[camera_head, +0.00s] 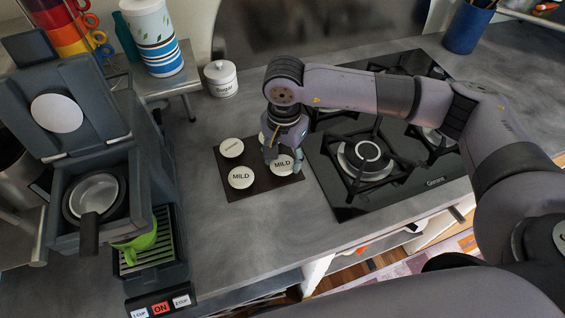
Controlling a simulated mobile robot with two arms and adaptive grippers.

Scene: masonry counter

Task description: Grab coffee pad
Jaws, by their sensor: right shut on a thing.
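Several round white coffee pads lie on a dark square mat (262,188) on the counter. One marked MILD (241,177) is at front left, and one with small lettering (231,147) is behind it. Another pad at the back is mostly hidden by my gripper. My right gripper (283,162) points down at the mat and is shut on the front-right MILD coffee pad (283,168), with a finger at either side of it. The pad still appears at mat level; I cannot tell whether it touches the mat. My left gripper is not in view.
A coffee machine (155,283) with its lid open and a pad holder (95,197) stands at left, a green cup (138,245) under it. A gas hob (345,200) is right of the mat. A sugar jar (221,80) stands behind. Counter in front of the mat is clear.

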